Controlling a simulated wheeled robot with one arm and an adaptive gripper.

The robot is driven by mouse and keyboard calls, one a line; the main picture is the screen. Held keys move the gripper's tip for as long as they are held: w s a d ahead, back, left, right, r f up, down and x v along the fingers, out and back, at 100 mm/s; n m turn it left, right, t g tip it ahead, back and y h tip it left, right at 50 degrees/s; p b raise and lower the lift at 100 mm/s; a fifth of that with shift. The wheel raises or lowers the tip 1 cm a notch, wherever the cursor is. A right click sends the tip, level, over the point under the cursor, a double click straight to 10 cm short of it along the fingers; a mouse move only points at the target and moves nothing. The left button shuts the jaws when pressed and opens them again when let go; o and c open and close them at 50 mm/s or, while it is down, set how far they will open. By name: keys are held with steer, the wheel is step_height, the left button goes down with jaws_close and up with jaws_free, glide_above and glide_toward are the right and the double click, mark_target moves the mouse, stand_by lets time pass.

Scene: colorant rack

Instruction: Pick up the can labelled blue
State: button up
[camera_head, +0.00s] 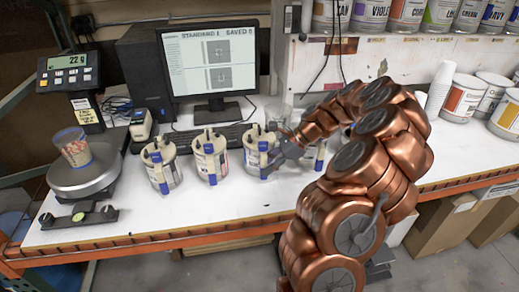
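Several white cans with blue strips stand in a row on the white table: a left can (161,168), a second can (209,157), a third can (256,148) and a fourth can (314,160) partly behind my arm. Their labels are too small to read, so I cannot tell which one is labelled blue. My gripper (278,152) is at the right side of the third can, between it and the fourth. Its fingers are small and partly hidden, and I cannot tell whether they touch a can.
A scale (84,172) with a cup stands at the left. A monitor (208,62) and keyboard are behind the cans. Labelled cans, including violet (370,14), line the upper shelf. Larger cans (463,98) stand at the right. The table's front strip is clear.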

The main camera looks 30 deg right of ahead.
steer(key=shift+x, duration=0.95)
steer(key=shift+c, duration=0.4)
jaws_close()
steer(key=shift+r, duration=0.1)
